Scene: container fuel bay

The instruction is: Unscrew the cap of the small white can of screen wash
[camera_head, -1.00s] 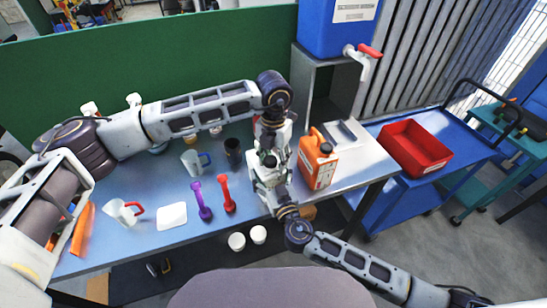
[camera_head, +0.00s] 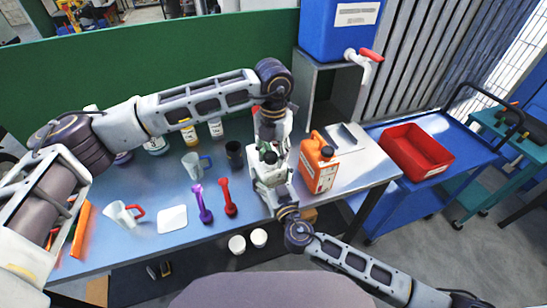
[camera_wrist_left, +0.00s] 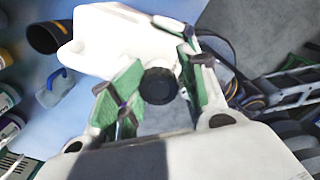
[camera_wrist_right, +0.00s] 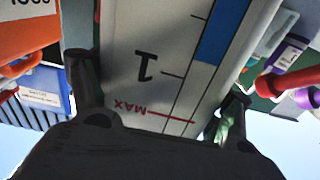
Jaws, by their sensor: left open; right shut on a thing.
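The small white can (camera_head: 268,178) stands at the front of the bench, partly hidden by my grippers. Its black cap (camera_wrist_left: 158,86) shows in the left wrist view and on top of the can in the head view (camera_head: 270,157). My left gripper (camera_wrist_left: 155,80) is above the can, open, with its green-padded fingers on either side of the cap; I cannot tell if they touch it. My right gripper (camera_wrist_right: 160,100) is shut on the can body from the front, its fingers on both sides of the scale marked MAX.
An orange canister (camera_head: 318,163) stands close to the right of the can. A dark cup (camera_head: 234,154), a jug with a blue handle (camera_head: 195,165), and red (camera_head: 229,197) and purple (camera_head: 202,203) tools are to the left. A red bin (camera_head: 416,150) is on the blue cart.

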